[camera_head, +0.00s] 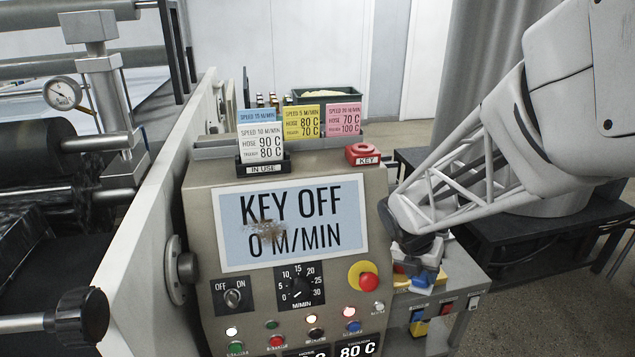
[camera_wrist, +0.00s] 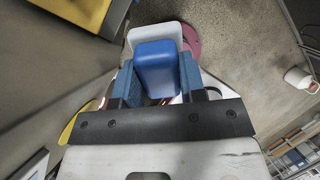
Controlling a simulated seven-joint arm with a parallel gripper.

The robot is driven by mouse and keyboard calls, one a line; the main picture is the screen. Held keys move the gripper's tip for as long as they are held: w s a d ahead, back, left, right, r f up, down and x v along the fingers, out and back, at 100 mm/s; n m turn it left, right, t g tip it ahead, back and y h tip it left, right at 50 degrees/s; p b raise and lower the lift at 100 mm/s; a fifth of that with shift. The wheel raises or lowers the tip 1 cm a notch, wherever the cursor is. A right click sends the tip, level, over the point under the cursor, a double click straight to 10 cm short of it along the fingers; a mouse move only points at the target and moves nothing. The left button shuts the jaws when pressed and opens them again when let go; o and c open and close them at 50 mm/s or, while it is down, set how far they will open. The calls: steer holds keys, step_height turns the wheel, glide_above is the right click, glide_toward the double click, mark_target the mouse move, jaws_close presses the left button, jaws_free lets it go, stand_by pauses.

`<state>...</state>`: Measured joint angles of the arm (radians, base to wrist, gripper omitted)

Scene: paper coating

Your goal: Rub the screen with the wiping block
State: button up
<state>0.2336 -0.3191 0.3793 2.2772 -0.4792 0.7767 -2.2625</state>
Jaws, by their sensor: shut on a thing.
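The screen (camera_head: 335,243) is a light blue panel in a white frame on the sloping face of the control box. It reads "KEY OFF 0 M/MIN". A grey-brown smudge (camera_head: 266,232) covers part of its lettering, left of the middle. My gripper (camera_head: 420,258) is to the right of the control box, lower than the screen and apart from it. It is shut on the wiping block, whose blue body (camera_wrist: 156,66) shows between the fingers in the wrist view, with a white part beyond it. In the head view the block is small and partly hidden.
A red KEY piece (camera_head: 363,155) lies on top of the box beside the card holder (camera_head: 262,166). A red stop button (camera_head: 369,282), a dial (camera_head: 298,289) and a key switch (camera_head: 233,297) sit below the screen. A side table (camera_head: 470,283) stands at the right. Rollers are at the left.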

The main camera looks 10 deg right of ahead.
steer(key=a+r+n+t, duration=0.1)
steer(key=a+r+n, duration=0.1)
steer(key=a, duration=0.2)
steer(key=a+r+n+t+h, duration=0.1)
steer(key=a+r+n+t, duration=0.1)
steer(key=a+n, duration=0.1)
steer(key=w+a+r+n+t+h, duration=0.1)
steer(key=a+r+n+t, duration=0.1)
steer(key=a, duration=0.3)
steer(key=shift+a+r+n, duration=0.1)
steer(key=shift+r+n, duration=0.3)
steer(key=shift+r, duration=0.15)
steer(key=a+r+n+t+y, duration=0.1)
steer(key=a+r+n+t, duration=0.15)
steer(key=a, duration=0.45)
steer(key=a+r+n+t+y, duration=0.1)
steer(key=a+n+t, duration=0.2)
steer(key=a, duration=0.4)
steer(key=n+t+y, duration=0.3)
steer(key=n+y, duration=0.1)
steer(key=n, duration=0.1)
glide_toward(241, 236)
steer(key=shift+s+a+r+m, duration=0.15)
steer(key=shift+s+r+m, duration=0.1)
steer(key=shift+s+r, duration=0.55)
steer(key=shift+w+f, duration=0.1)
steer(key=shift+f, duration=0.2)
steer(key=shift+x, duration=2.8)
steer(key=shift+x, duration=1.1)
steer(key=shift+d, duration=1.85)
